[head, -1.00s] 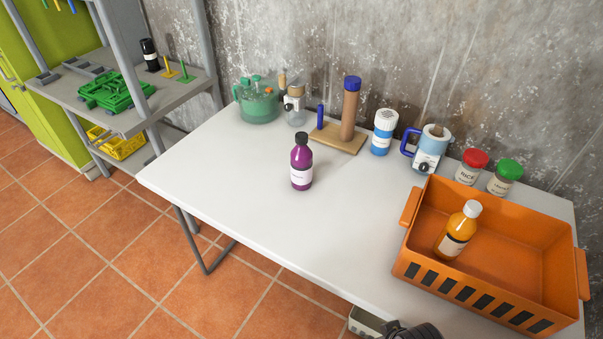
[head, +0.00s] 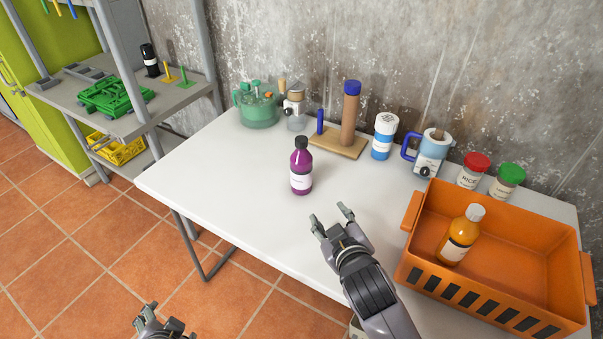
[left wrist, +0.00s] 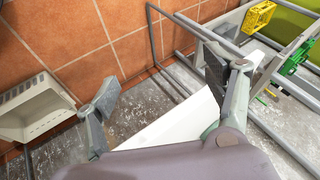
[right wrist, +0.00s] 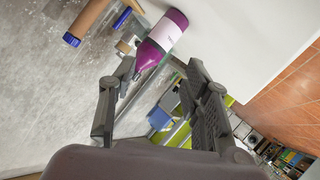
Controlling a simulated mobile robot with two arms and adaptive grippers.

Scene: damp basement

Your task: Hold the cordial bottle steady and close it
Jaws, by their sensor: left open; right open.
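The purple bottle (head: 301,180), which I take as the cordial bottle, stands upright on the white table with a pale label and a black cap (head: 301,143) at its top. Whether the cap is tight cannot be told. My right gripper (head: 331,214) is open and empty over the table, right of the bottle and nearer me. My left gripper (head: 162,322) is open and empty, low beyond the table's left edge, far from the bottle.
An orange crate (head: 480,290) holding an orange bottle (head: 460,238) with a white cap stands at the right. Jars (head: 473,170), a blue mug-like device (head: 430,155), a wooden stand (head: 340,145) and a green pot (head: 258,108) line the back. The table (head: 225,175) around the bottle is clear.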

